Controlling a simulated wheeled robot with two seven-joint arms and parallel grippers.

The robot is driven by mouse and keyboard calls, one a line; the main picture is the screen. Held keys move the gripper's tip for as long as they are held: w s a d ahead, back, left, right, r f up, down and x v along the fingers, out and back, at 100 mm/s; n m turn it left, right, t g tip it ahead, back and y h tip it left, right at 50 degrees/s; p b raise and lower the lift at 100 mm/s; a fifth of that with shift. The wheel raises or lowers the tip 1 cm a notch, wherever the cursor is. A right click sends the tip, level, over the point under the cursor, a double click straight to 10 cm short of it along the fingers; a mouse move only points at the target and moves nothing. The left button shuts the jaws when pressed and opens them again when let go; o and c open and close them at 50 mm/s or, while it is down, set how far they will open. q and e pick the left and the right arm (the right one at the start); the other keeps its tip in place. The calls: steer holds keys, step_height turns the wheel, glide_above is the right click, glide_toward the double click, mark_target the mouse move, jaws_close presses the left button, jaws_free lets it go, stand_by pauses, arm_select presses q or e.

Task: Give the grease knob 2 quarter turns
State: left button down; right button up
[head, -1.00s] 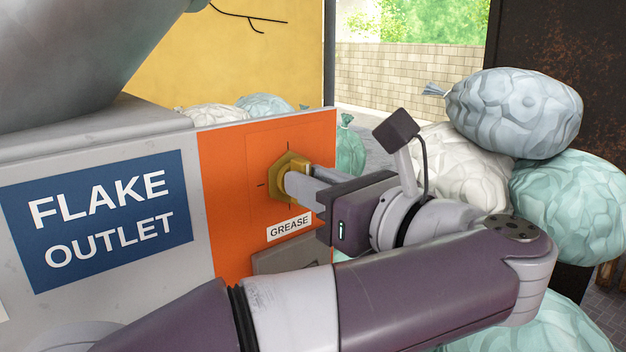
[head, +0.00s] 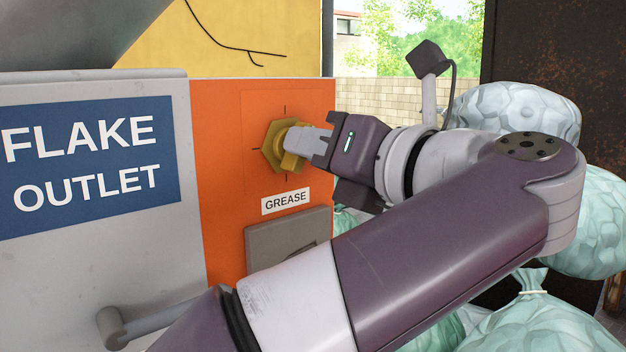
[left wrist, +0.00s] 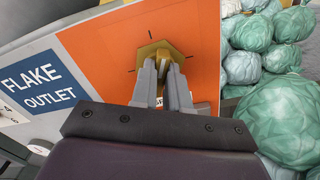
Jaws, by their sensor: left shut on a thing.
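The grease knob (head: 272,148) is a brass-yellow hexagonal piece on the orange panel, with dark tick marks around it and a white GREASE label (head: 285,201) below. My left gripper (head: 298,140) comes in from the right and is shut on the knob's raised grip, covering part of it. In the left wrist view the knob (left wrist: 157,50) shows behind the two grey fingers (left wrist: 162,72), which close on its middle. The knob's grip is mostly hidden between the fingers. My right gripper is not in view.
A grey box (head: 287,240) sits on the panel below the label. A grey handle (head: 112,322) sticks out at the lower left. Several stuffed pale bags (head: 518,112) are piled at the right, close to my left arm.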

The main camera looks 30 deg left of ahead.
arm_select(q)
steer(key=shift+s+f+m+p, duration=0.15)
steer(key=shift+m+p, duration=0.5)
steer(key=shift+m, duration=4.45)
steer(key=shift+w+f+m+p, duration=0.1)
steer(key=shift+f+m+p, duration=0.35)
steer(key=shift+m, duration=4.65)
steer(key=shift+s+m+p, duration=0.1)
steer(key=shift+m+p, duration=0.7)
steer(key=shift+m, duration=4.3)
steer(key=c, duration=1.1)
jaws_free()
steer(key=shift+d, duration=0.1)
